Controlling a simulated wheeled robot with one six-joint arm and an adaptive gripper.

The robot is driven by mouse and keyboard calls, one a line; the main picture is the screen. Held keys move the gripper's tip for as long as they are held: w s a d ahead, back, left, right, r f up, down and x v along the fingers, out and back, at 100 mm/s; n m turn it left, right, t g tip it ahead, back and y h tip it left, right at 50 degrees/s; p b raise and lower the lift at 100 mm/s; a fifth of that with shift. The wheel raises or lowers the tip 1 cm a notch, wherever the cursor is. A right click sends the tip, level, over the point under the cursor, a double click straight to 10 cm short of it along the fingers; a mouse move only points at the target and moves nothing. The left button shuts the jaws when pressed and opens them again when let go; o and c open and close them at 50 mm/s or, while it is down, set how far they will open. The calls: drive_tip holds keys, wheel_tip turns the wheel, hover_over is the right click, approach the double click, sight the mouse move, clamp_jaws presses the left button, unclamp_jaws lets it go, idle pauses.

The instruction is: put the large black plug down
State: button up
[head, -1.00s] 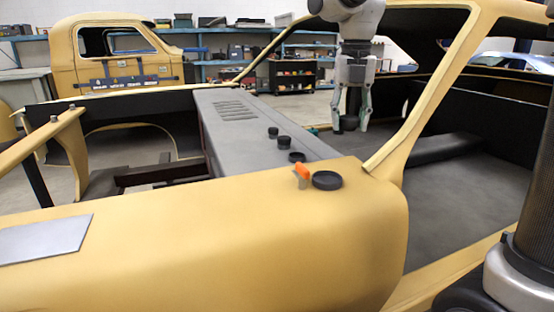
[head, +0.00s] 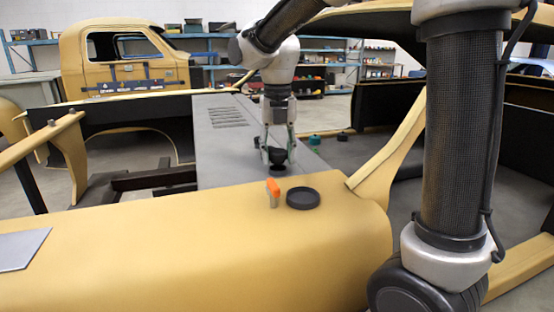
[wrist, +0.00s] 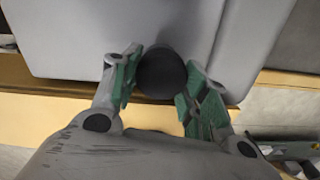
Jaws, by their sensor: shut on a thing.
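The large black plug (head: 277,156) is between the pads of my gripper (head: 278,153) in the head view. It is over the grey panel; whether it touches the panel I cannot tell. In the wrist view the plug (wrist: 161,72) is a dark round shape between the green pads of my gripper (wrist: 158,88), with the grey panel (wrist: 110,45) behind it. A flat black round piece (head: 278,170) lies just in front of the plug.
A smaller black plug (head: 256,142) stands behind and left. A wide black disc (head: 303,198) and an orange-topped piece (head: 273,192) sit on the yellow body panel (head: 180,240). A teal piece (head: 314,140) and another black piece (head: 343,137) lie to the right.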

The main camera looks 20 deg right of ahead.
sight(278, 152)
drive_tip(key=shift+f, duration=1)
drive_tip(key=o, duration=1)
wheel_tip(278, 152, up, 12)
drive_tip(key=shift+r, duration=0.1)
